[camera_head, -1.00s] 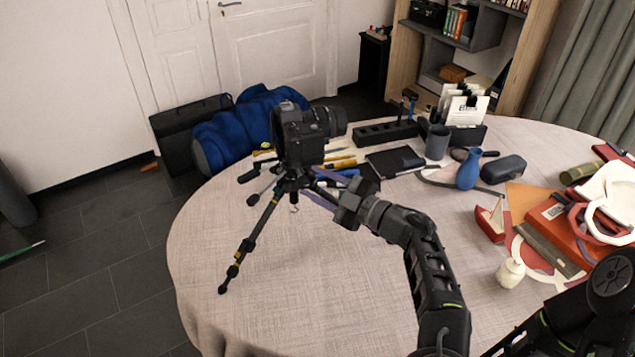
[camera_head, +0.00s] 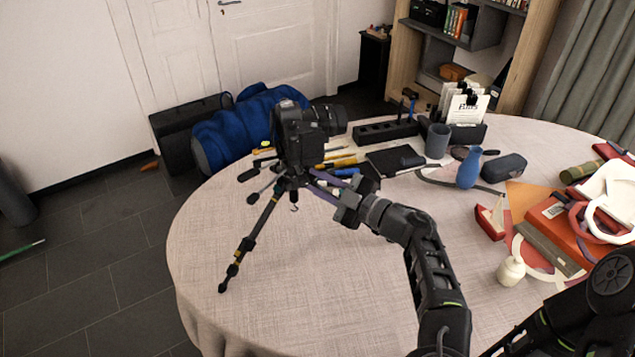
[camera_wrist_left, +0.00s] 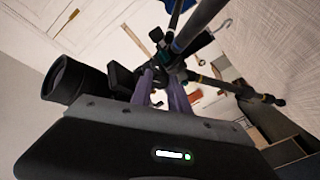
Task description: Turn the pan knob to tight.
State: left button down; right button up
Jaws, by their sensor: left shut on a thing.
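A black camera (camera_head: 300,135) sits on top of a small black tripod (camera_head: 262,228) near the left edge of the round table. It also shows in the left wrist view, with its lens (camera_wrist_left: 68,80) to the left. My left gripper (camera_head: 312,180) reaches in from the right, just below the camera. Its two purple fingers also show in the left wrist view (camera_wrist_left: 162,82), pointing at the tripod head. They are shut on the pan knob, which is small, dark and mostly hidden between the tips. My right gripper is out of view; only part of that arm shows at the lower right.
Pens and tools lie behind the tripod. A grey mug (camera_head: 437,141), a blue vase (camera_head: 469,168), a dark case (camera_head: 503,168) and a cream bottle (camera_head: 511,271) stand to the right. Red books and white headphones crowd the right side. The front-left tablecloth (camera_head: 320,290) is clear.

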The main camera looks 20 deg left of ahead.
pick_arm(q)
jog(key=shift+f+m+b, duration=0.25)
jog(key=shift+m+b, duration=1.15)
jog(key=shift+b, duration=0.8)
jog(key=shift+r+m+b, duration=0.1)
jog(key=shift+m+b, duration=0.9)
jog(key=shift+m, duration=0.1)
jog(key=shift+r+m+b, duration=0.15)
jog(key=shift+m+b, duration=0.35)
jog(key=shift+m, duration=0.4)
jog(key=c, duration=1.3)
grip_release()
jog(key=shift+o, duration=0.2)
jog(key=b+v, duration=0.1)
jog(key=v, duration=0.6)
jog(key=shift+d, duration=0.4)
